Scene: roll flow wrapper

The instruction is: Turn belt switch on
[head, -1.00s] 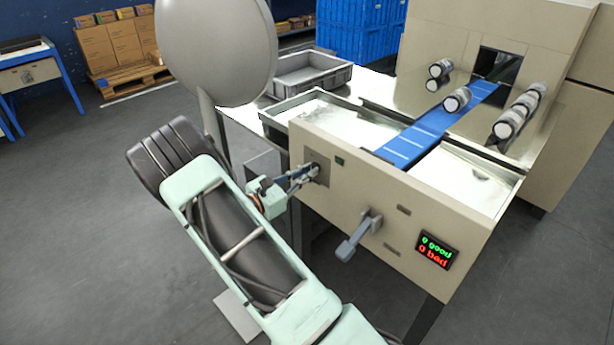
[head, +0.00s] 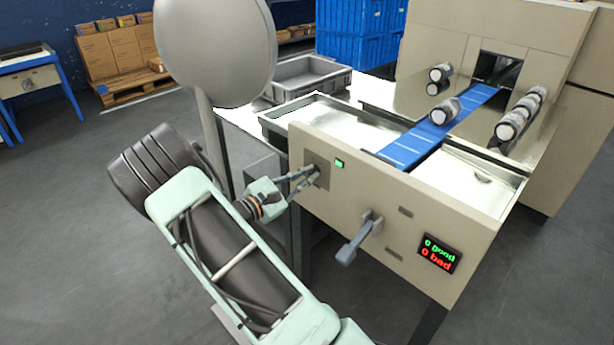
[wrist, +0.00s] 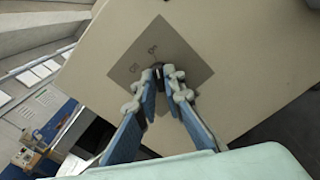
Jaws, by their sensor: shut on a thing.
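The belt switch (wrist: 158,72) is a small dark knob on a grey square plate (wrist: 185,57) on the beige machine panel; the wrist view shows it between my fingertips. My gripper (head: 308,176) is at that plate, its fingers shut on the knob. In the wrist view the fingers (wrist: 160,76) mostly cover it, and small markings show on the plate beside it. A small green indicator (head: 340,163) to the right of the plate is brightly lit. The blue belt (head: 430,137) runs from the panel into the machine opening.
A grey lever (head: 359,237) sticks out of the panel to the right. A display (head: 438,253) reads 0 good and 0 bad. Several rolls (head: 522,111) lie near the belt. A grey pole with a large round head (head: 215,50) stands behind my arm.

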